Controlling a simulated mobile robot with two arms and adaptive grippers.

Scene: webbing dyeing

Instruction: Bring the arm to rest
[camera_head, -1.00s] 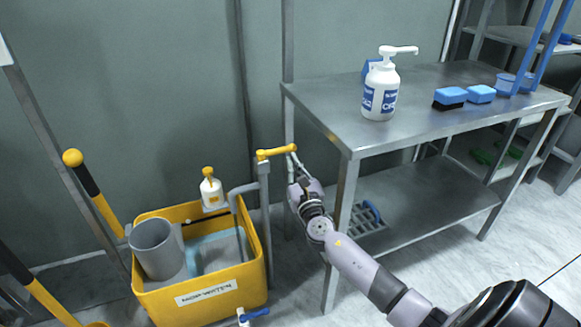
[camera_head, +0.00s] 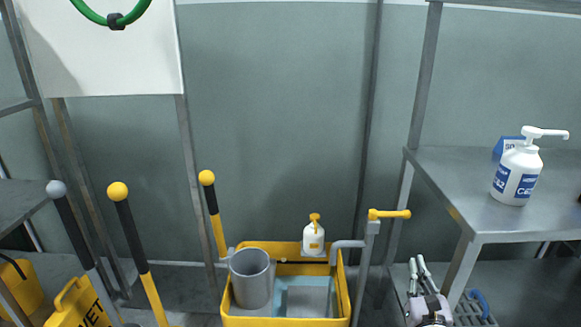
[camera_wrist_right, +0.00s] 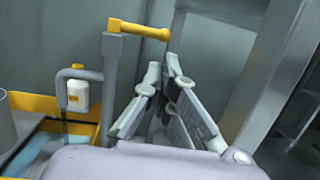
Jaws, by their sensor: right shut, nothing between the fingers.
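My right gripper (camera_head: 417,268) is at the bottom of the head view, pointing up and away, with its fingertips close together. It is shut and empty. In the right wrist view its fingers (camera_wrist_right: 166,72) lean together at the tips, with nothing held between them. The handle also shows in the right wrist view (camera_wrist_right: 139,29), left of and above my fingertips. My left gripper is not in view.
A yellow mop bucket (camera_head: 285,321) with a grey cylinder (camera_head: 251,279) and a small white bottle (camera_head: 313,240) stands left of my gripper. A steel table (camera_head: 450,180) bearing a white pump bottle (camera_head: 516,175) is at the right.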

